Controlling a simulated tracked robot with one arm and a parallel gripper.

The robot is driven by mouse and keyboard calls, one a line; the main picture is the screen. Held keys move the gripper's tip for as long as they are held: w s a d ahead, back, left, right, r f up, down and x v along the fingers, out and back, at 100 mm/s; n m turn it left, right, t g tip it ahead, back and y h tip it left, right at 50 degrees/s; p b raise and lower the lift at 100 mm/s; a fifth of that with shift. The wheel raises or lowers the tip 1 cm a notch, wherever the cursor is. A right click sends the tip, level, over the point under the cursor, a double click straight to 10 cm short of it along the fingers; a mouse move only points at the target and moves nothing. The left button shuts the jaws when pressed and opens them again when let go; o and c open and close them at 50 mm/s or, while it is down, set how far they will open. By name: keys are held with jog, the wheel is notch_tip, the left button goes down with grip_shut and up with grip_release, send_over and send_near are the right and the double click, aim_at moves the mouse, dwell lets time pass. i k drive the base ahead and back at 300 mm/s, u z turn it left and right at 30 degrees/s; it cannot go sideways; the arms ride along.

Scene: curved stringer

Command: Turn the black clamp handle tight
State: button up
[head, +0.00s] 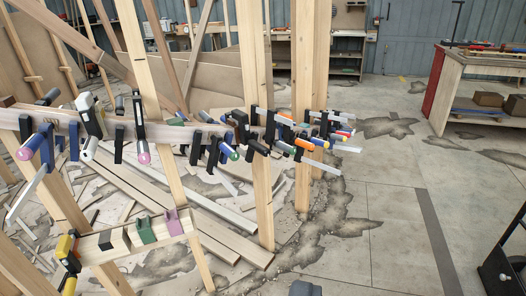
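A curved wooden stringer (165,133) runs across the left and middle, with many bar clamps along it. Their handles are pink, white, green, orange, blue and dark. Dark clamp handles show at the left (48,97) and beside the tall post (119,104). More black clamp parts crowd together near the middle, and I cannot tell which handle there is the black one. A dark grey rounded piece at the bottom edge (305,289) may be the top of my gripper. Its fingers are out of sight, and it is well apart from the clamps.
Upright wooden posts (256,130) stand among the clamps. A lower board (140,239) carries more clamps and blocks. Loose planks (180,190) lie behind. A workbench (480,90) stands at the right, and a black cart (505,265) at the lower right.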

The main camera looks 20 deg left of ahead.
aim_at(262, 150)
jog(key=z, duration=0.1)
jog(key=i, duration=1)
jog(key=u, duration=0.1)
